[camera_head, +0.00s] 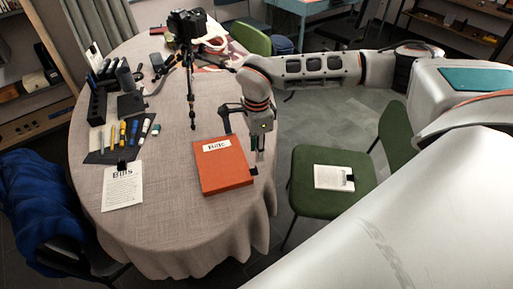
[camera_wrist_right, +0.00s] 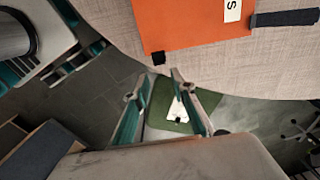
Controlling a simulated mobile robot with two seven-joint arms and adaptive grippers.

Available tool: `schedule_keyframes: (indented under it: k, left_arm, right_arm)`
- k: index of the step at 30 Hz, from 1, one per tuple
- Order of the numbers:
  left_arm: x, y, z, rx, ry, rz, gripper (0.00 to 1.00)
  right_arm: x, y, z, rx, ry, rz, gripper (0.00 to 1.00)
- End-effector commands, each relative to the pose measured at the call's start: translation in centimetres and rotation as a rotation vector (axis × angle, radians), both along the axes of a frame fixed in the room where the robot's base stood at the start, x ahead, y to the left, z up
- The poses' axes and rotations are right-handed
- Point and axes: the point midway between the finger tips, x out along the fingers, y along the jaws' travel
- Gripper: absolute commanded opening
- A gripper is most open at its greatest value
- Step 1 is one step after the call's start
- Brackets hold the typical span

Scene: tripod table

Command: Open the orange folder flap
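The orange folder (camera_head: 222,168) lies flat and closed on the cloth-covered table, with a white label (camera_head: 217,145) on its upper part. A small black tab (camera_head: 254,171) sticks out at its right edge. In the right wrist view the folder (camera_wrist_right: 185,22) is at the top, with the black tab (camera_wrist_right: 158,58) at its lower edge. My right gripper (camera_head: 257,160) is beside the folder's right edge, close to the tab. In the wrist view its two fingers (camera_wrist_right: 150,100) are apart with nothing between them. My left gripper is not in view.
A green chair (camera_head: 330,200) with a white paper (camera_head: 333,177) on it stands right of the table. A black tripod (camera_head: 190,75) stands behind the folder. Pens, a black holder (camera_head: 97,105) and a bill sheet (camera_head: 123,188) lie to the left.

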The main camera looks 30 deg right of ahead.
Motion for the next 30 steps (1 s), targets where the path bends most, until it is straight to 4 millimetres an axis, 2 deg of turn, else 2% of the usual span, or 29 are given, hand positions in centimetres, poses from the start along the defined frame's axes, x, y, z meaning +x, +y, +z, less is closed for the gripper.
schedule_keyframes:
  k: [1,4,21,30]
  left_arm:
    - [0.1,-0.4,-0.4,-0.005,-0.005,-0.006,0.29]
    - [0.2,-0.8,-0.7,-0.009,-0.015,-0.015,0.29]
    - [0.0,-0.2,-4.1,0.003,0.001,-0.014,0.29]
    - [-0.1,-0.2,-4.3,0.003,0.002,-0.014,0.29]
  right_arm:
    - [0.0,0.0,-0.9,0.000,0.001,0.000,0.25]
    - [0.0,0.0,-1.8,0.000,0.001,0.000,0.25]
    - [-0.1,0.1,-6.6,0.001,0.002,0.001,0.25]
    - [0.0,0.1,-7.2,0.001,0.001,0.000,0.25]
